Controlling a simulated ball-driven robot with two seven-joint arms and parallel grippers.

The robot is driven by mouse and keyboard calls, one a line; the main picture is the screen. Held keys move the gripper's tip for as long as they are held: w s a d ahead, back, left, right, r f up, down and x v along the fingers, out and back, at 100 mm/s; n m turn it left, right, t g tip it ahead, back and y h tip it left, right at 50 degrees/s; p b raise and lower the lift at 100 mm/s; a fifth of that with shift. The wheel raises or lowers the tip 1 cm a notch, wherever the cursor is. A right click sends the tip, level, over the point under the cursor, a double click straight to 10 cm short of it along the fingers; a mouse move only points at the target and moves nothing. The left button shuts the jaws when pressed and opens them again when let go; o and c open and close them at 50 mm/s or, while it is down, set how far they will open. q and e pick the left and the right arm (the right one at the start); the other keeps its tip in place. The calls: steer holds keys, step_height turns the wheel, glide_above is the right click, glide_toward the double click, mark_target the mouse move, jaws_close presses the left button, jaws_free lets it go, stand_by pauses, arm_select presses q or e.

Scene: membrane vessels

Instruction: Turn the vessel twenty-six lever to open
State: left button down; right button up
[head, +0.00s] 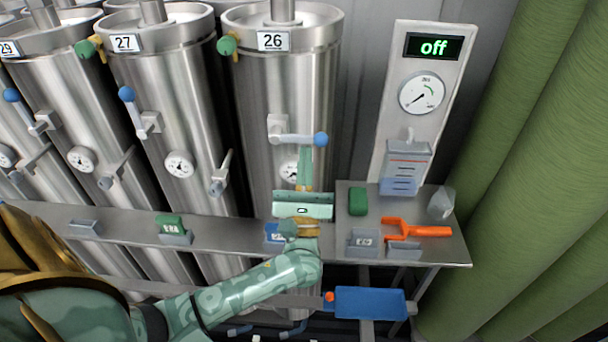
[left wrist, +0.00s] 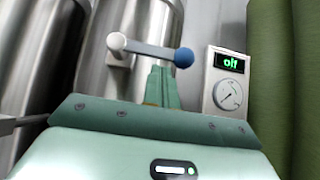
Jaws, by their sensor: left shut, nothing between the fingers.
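Vessel twenty-six (head: 283,90) is the steel cylinder labelled 26, at the upper middle of the head view. Its lever (head: 298,138) has a blue ball at the right end and lies roughly level. In the left wrist view the lever (left wrist: 150,50) shows just above my fingers, with its ball at the right. My left gripper (head: 305,152) is shut and empty, its fingertips just below the lever near the ball. I cannot tell whether they touch it. The gripper partly hides the vessel's lower gauge (head: 288,170). My right gripper is not in view.
A panel (head: 433,55) reading "off" stands right of the vessel. The shelf (head: 450,250) below holds a green block (head: 357,201), an orange tool (head: 415,229) and grey holders. Vessel twenty-seven (head: 165,90), with a blue-ball lever pointing up, stands to the left. Green curtains (head: 530,170) hang at right.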

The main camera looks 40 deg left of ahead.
arm_select(q)
steer(key=shift+r, duration=0.25)
steer(key=shift+n, duration=0.4)
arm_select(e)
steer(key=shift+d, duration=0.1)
arm_select(q)
steer(key=shift+w+d+r+n+g+y, duration=0.1)
steer(key=shift+r+n+g+y, duration=0.05)
steer(key=shift+n+g+y, duration=0.45)
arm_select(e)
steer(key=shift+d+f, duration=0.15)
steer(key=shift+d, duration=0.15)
